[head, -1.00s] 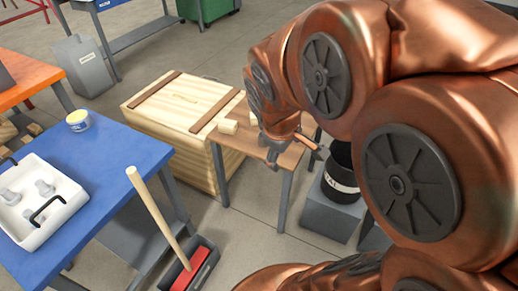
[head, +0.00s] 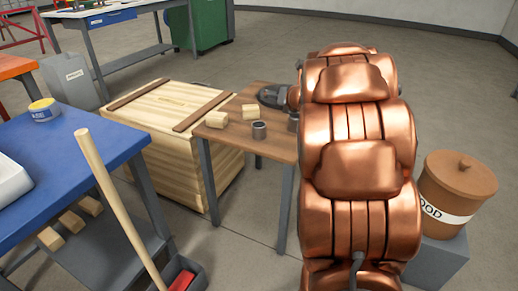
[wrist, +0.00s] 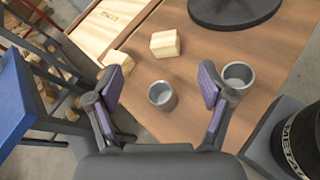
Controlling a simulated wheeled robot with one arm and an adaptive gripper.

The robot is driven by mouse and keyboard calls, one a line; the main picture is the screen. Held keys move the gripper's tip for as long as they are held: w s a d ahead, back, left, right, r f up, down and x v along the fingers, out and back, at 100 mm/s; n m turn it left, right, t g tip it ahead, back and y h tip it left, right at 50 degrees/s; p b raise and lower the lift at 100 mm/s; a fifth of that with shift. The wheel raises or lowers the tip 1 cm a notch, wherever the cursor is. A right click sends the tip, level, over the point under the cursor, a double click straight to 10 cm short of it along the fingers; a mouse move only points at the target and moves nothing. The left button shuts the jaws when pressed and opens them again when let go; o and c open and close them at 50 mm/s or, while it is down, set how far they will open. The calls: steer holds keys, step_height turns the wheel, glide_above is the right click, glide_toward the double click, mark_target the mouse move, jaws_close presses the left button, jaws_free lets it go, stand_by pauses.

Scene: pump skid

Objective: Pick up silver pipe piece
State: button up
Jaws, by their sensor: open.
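Two short silver-grey pipe pieces stand on the small brown table. One pipe piece (head: 259,130) is near the table's middle; in the wrist view it (wrist: 162,96) lies between the lines of my fingers, upright with its open end showing. The other pipe piece (wrist: 238,75) is just right of my right finger in the wrist view; in the head view it (head: 293,121) is partly hidden by my arm. My gripper (wrist: 160,86) is open and empty above the table. In the head view my arm hides it.
Two pale wood blocks (head: 216,119) (head: 256,112) and a dark round object (wrist: 235,8) share the brown table (head: 262,150). A wooden crate (head: 165,105) stands left of it. A lidded brown pot (head: 457,190) on a grey block is at the right. A blue table (head: 75,145) is at the left.

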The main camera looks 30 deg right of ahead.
mark_target(264, 130)
steer(key=f+n+y+b, duration=0.1)
steer(key=f+n, duration=0.1)
steer(key=f, duration=0.2)
steer(key=a+f+n+y+b, duration=0.1)
steer(key=f+n+y+b, duration=0.1)
steer(key=f+n, duration=0.1)
steer(key=s+f+n+y+b, duration=0.1)
steer(key=f+n+y+b, duration=0.1)
steer(key=f, duration=0.3)
steer(key=shift+s+a+n, duration=0.1)
steer(key=shift+a+n, duration=0.25)
steer(key=shift+n, duration=0.05)
steer(key=shift+a+f+b, duration=0.1)
steer(key=shift+f+b, duration=0.1)
steer(key=shift+b, duration=0.1)
steer(key=shift+b+x, duration=0.3)
steer(key=shift+x, duration=1)
steer(key=b+x, duration=0.1)
steer(key=x, duration=0.3)
steer(key=shift+w+b, duration=0.3)
steer(key=shift+w, duration=0.25)
steer(key=c, duration=1.3)
